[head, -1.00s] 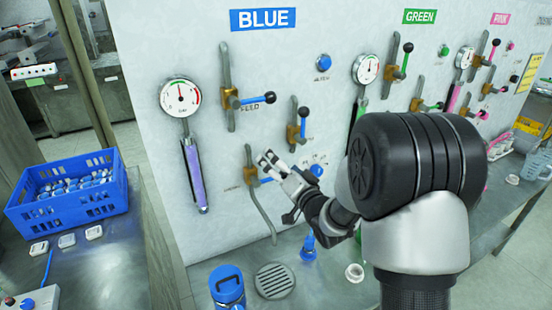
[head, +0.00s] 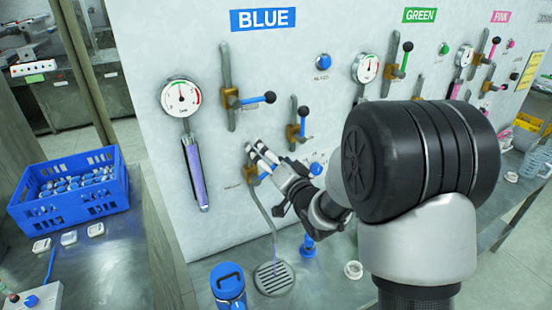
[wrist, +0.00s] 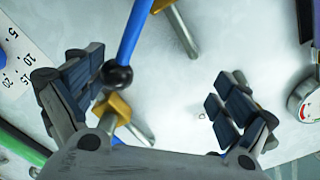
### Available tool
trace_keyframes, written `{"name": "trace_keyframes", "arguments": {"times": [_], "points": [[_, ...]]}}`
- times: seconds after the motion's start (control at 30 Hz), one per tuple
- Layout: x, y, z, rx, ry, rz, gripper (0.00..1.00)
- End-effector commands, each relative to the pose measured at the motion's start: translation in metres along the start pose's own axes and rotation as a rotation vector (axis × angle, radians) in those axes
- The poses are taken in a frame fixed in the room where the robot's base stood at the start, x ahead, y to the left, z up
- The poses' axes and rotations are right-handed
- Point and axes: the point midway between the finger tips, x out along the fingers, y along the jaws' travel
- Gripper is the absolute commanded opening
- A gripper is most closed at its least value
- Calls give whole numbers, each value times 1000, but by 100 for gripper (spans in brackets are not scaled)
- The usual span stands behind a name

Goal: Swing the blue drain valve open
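The blue drain valve (head: 251,176) is the lowest brass valve under the BLUE sign. Its bent pipe (head: 262,212) runs down toward a round floor grate (head: 273,279), with a thin violet streak below the pipe's end. My gripper (head: 262,160) is in front of this valve and hides most of its handle. In the wrist view, a blue lever (wrist: 136,30) with a black ball knob (wrist: 117,75) reaches in from a brass body at the top. The knob is beside the inner side of the left finger; contact is unclear. My gripper (wrist: 160,95) is open, with its fingers wide apart.
Two other blue-handled valves, the feed valve (head: 232,108) and a middle valve (head: 294,132), are close above. A gauge (head: 181,98) with a violet sight tube (head: 195,175) is left. A blue bottle (head: 228,285) and a blue crate (head: 66,207) stand lower left.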

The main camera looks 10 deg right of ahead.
Motion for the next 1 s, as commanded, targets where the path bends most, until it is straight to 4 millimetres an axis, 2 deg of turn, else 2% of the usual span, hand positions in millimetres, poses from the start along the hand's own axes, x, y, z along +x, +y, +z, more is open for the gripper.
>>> {"name": "trace_keyframes", "arguments": {"times": [0.17,1.0], "points": [[0,-13,3,0,-2,-3,93],[0,-41,19,0,0,-2,93]]}}
